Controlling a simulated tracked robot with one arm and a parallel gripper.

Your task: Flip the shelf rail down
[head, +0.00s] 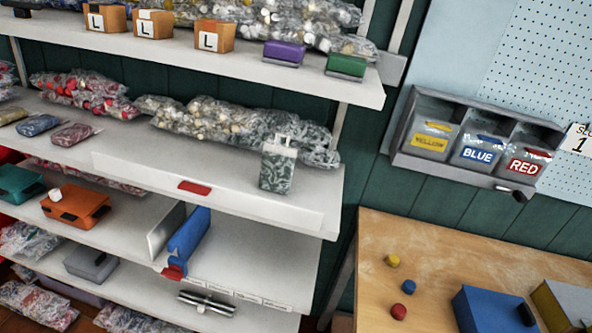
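The shelf rail (255,202) is a long white strip along the front edge of the middle shelf (130,135), in the centre left of the head view. A red tab (195,187) sits near its middle. The rail appears to stand up above the shelf edge, though its white blends with the shelf and its exact angle is hard to tell. A patterned grey-green carton (278,168) stands behind the rail's right part. My gripper is not in view, and nothing of it is seen touching the rail.
Bagged goods (215,118) lie behind the rail. Below are a blue upright piece (188,235), an orange box (77,207) and a metallic cylinder (207,303). At right are a wall rack of labelled bins (478,150) and a wooden table (430,255) with small coloured pieces.

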